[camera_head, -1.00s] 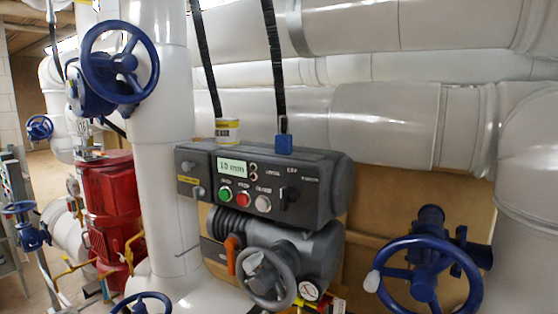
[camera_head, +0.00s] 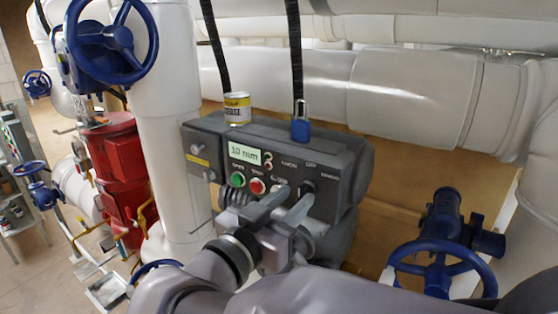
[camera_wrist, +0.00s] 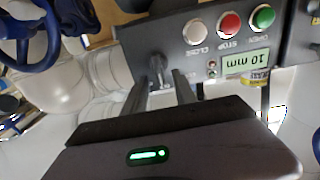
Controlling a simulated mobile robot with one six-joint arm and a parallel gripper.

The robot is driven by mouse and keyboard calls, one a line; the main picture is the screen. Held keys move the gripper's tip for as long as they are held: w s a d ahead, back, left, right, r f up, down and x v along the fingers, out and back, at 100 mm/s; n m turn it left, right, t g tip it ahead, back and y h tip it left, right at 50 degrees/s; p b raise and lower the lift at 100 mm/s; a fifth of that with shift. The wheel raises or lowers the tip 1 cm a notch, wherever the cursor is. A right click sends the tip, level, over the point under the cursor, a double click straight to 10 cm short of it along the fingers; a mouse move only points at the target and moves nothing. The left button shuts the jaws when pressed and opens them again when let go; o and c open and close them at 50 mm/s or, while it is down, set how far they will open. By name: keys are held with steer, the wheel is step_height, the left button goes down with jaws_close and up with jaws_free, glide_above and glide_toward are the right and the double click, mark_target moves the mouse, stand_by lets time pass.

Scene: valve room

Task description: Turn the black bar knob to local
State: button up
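The grey control box (camera_head: 345,165) carries the black bar knob (camera_head: 308,187) on its front face, right of the push buttons. Small labels sit around the knob; local appears to be upper left, off above, remote to the right. My gripper (camera_head: 284,200) has come up from below, fingers pointing at the panel, apart. In the wrist view, upside down, the knob (camera_wrist: 156,70) shows between the two open fingers (camera_wrist: 160,93), just beyond their tips. I cannot tell whether a finger touches it. Its pointing direction is unclear, as a finger partly covers it in the head view.
Green, red and white buttons (camera_head: 257,186) lie left of the knob, close to my fingers. A 10 mm display (camera_head: 245,153) is above them. A tin (camera_head: 237,108) and a blue padlock (camera_head: 300,128) are on top. A blue handwheel (camera_head: 443,268) stands lower right.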

steer(key=shift+x, duration=1.1)
jaws_close()
steer(key=shift+f+b, duration=0.1)
steer(key=shift+b, duration=0.25)
steer(key=shift+a+n+b, duration=0.1)
steer(key=shift+n+b, duration=0.55)
steer(key=shift+n, duration=0.15)
steer(key=shift+w+a+f+n+b, duration=0.15)
steer(key=shift+n+b, duration=0.85)
steer(key=shift+n, duration=1.45)
steer(key=shift+w+a+n+b, duration=0.15)
steer(key=shift+n+b, duration=0.8)
steer(key=shift+n, duration=1.5)
